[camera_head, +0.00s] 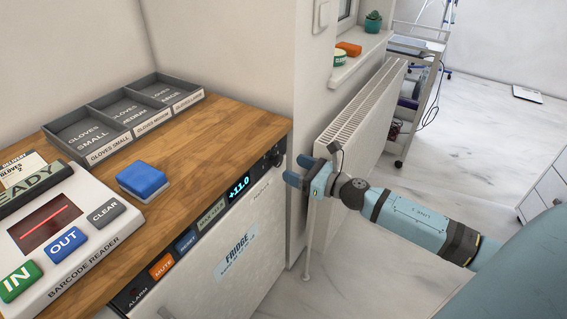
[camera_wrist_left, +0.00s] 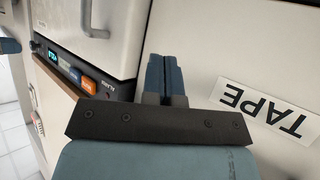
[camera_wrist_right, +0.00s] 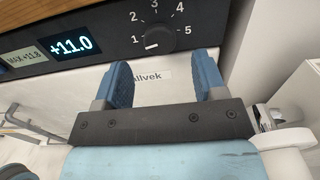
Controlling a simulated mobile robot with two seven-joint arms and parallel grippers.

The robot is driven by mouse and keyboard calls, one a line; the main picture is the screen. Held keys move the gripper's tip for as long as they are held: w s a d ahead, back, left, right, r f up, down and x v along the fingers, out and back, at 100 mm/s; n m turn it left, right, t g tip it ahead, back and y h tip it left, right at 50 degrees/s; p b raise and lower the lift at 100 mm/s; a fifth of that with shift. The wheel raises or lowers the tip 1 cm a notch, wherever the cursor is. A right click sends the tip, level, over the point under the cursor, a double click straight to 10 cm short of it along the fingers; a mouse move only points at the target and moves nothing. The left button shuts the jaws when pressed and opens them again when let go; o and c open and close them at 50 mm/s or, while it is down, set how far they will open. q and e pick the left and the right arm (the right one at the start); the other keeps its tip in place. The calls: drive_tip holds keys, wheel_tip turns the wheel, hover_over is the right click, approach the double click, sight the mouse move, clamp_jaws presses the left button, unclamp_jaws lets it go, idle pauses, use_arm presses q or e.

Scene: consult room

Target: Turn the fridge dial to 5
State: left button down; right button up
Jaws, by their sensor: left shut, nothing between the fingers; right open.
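The fridge dial (camera_wrist_right: 157,37) is a dark round knob on the black front strip, with the numbers 1 to 5 around it. Its white mark is at its lower left, near the 1. In the head view the dial (camera_head: 276,158) sits at the right end of the strip, beside the display (camera_head: 239,187) reading +11.0. My right gripper (camera_head: 298,171) is open and empty, just right of the dial and apart from it. Its fingers (camera_wrist_right: 164,82) show below the dial in the right wrist view. My left gripper (camera_wrist_left: 163,70) is shut and empty, facing a panel labelled TAPE.
The fridge door (camera_head: 235,255) is closed under a wooden counter (camera_head: 190,190). The counter holds a glove tray (camera_head: 125,115), a blue block (camera_head: 142,181) and a barcode reader (camera_head: 60,240). A white radiator (camera_head: 360,120) stands close behind my right gripper. Open floor lies to the right.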

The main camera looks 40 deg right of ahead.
sight(280, 162)
drive_tip(key=shift+x, duration=2.15)
drive_tip(key=c, duration=0.9)
